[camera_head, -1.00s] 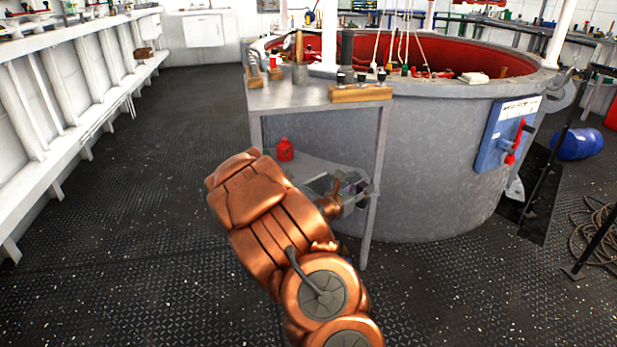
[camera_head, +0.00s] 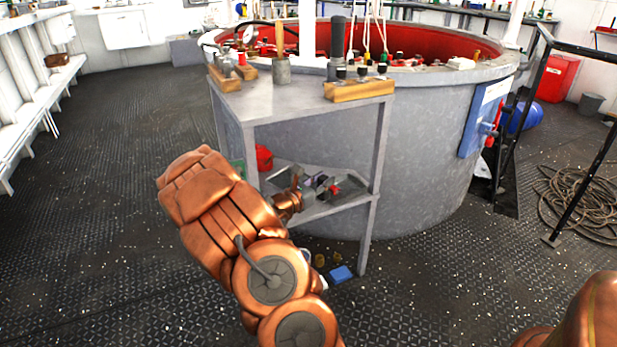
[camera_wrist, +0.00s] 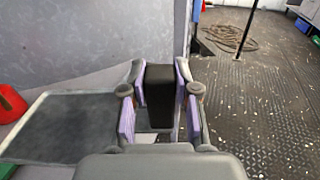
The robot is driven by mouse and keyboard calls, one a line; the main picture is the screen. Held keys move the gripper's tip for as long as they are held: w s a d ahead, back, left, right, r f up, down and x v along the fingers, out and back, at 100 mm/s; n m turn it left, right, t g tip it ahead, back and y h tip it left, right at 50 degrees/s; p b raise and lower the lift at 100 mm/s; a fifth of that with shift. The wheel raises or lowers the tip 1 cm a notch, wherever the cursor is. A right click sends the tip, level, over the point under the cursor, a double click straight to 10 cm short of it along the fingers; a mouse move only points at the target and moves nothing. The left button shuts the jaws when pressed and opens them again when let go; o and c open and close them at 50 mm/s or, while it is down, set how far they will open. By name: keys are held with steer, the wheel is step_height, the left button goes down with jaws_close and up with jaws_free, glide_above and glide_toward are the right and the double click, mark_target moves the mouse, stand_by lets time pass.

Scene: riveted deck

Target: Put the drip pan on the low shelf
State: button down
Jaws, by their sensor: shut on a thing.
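The drip pan (camera_wrist: 60,125) is a flat grey tray with a pale raised rim. In the wrist view it extends left from my gripper (camera_wrist: 158,100). My gripper's purple-padded fingers are shut on a black block that looks like the pan's handle. In the head view, my gripper (camera_head: 322,185) is between the table's legs at the low shelf (camera_head: 325,208), under the grey tabletop.
A red can (camera_head: 264,158) stands at the shelf's left, with a green thing (camera_head: 238,168) near it. Table legs (camera_head: 378,165) flank the shelf. A blue box (camera_head: 341,274) lies on the floor below. The large round tank (camera_head: 430,150) stands behind.

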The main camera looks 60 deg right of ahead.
mark_target(319, 200)
steer(key=shift+w+a+f+b, duration=0.1)
steer(key=shift+w+f+b, duration=0.1)
steer(key=shift+f+b, duration=0.65)
steer(key=shift+s+f+b, duration=0.1)
steer(key=shift+f+b, duration=1.3)
steer(key=shift+f, duration=1.65)
steer(key=c, duration=0.8)
jaws_free()
steer(key=a, duration=0.4)
steer(key=w+a, duration=0.1)
steer(key=a, duration=0.2)
steer(key=w+a, duration=0.1)
steer(key=a, duration=0.3)
steer(key=shift+w+a, duration=0.15)
steer(key=shift+a, duration=0.2)
